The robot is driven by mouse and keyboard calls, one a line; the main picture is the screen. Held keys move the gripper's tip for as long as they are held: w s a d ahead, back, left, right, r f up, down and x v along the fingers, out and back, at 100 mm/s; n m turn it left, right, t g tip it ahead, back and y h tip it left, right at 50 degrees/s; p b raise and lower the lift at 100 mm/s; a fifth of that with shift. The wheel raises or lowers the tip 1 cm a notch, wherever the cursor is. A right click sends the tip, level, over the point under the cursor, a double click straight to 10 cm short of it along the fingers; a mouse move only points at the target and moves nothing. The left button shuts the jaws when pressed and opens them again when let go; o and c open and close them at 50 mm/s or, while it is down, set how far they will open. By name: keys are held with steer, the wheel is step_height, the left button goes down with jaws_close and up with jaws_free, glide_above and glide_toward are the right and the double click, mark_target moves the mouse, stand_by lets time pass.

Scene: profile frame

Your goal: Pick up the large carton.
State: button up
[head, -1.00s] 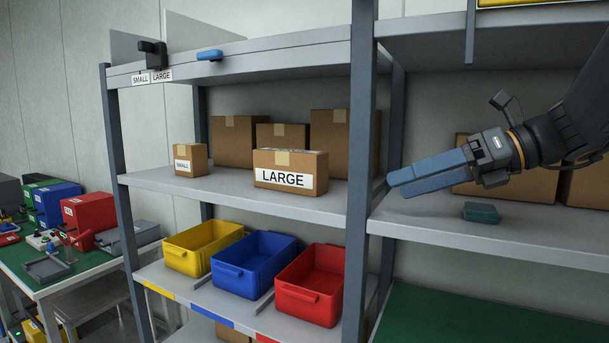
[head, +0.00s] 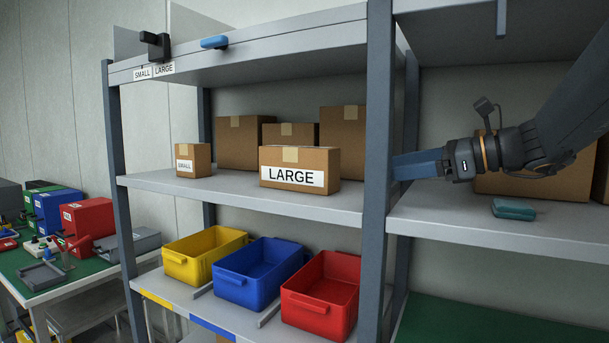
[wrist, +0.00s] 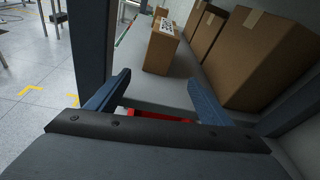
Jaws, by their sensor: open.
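The large carton (head: 300,168), a brown box with a LARGE label and a tape strip, stands upright on the middle shelf (head: 240,195) in the head view. In the wrist view the carton (wrist: 160,53) shows ahead, beyond the fingertips. My gripper (wrist: 158,88) is open and empty, with its blue fingers apart. In the head view my gripper (head: 416,165) is right of the carton, at about shelf height, and its fingertips are hidden behind the grey shelf post (head: 378,130).
A small carton (head: 193,160) stands left of the large one. Several plain cartons (head: 238,140) stand behind it. Yellow (head: 203,255), blue (head: 258,272) and red bins (head: 320,295) sit on the shelf below. A teal object (head: 513,209) lies on the right-hand shelf.

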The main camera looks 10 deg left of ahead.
mark_target(335, 161)
steer(key=w+a+b, duration=0.1)
steer(key=w+a, duration=0.1)
steer(key=a, duration=0.2)
steer(key=w+a+m+y+b, duration=0.1)
steer(key=a, duration=0.3)
steer(key=w+a+y+b, duration=0.1)
steer(key=w+a, duration=0.1)
steer(key=a, duration=0.3)
steer(key=shift+w+r+t, duration=0.15)
steer(key=shift+w+t, duration=0.15)
steer(key=shift+t, duration=0.1)
steer(key=shift+m, duration=0.3)
steer(key=x, duration=0.2)
steer(key=p+x, duration=0.1)
steer(key=x, duration=0.1)
steer(key=p+x, duration=0.1)
steer(key=x, duration=0.2)
steer(key=shift+s+a+r, duration=0.15)
steer(key=shift+r, duration=0.2)
steer(key=shift+w+a, duration=0.25)
steer(key=shift+a, duration=0.05)
steer(key=shift+f, duration=0.1)
steer(key=c, duration=1.5)
steer(key=shift+c, duration=0.6)
steer(key=shift+r, duration=0.2)
